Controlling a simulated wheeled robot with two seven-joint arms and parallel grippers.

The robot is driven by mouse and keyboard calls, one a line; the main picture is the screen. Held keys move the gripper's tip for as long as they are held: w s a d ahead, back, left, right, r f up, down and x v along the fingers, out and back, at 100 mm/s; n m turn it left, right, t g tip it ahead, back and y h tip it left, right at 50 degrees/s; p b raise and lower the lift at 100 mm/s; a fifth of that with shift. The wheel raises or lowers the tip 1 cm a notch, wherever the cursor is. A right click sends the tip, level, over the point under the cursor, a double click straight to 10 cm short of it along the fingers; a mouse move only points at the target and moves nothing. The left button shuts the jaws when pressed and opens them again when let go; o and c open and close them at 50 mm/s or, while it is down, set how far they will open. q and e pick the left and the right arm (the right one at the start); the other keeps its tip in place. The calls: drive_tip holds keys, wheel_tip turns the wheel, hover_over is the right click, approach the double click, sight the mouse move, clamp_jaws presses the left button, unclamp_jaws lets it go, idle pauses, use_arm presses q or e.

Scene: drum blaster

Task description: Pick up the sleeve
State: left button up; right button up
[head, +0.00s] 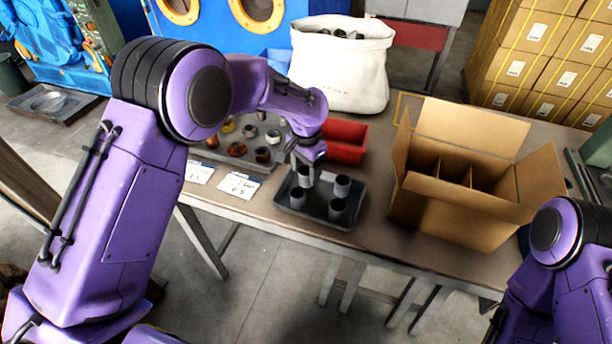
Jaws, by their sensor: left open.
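Several small grey cylindrical sleeves stand upright in a dark tray (316,218) on the table. One sleeve (342,187) is at the tray's back right, one sleeve (337,210) at the front right and one sleeve (297,195) at the front left. A darker sleeve (304,175) at the back left is partly covered by my left gripper (301,176). The left gripper points down over it with open fingers; whether they touch it cannot be told. My right arm shows at the lower right, but its gripper is out of view.
A red bin (346,141) stands behind the tray. An open cardboard box (455,213) with dividers is to the right. A tray of assorted parts (226,158) and paper cards (239,186) lie left. A white sack (341,66) stands at the back.

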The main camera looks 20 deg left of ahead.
use_arm(q)
clamp_jaws()
drive_tip(key=shift+r, duration=0.15)
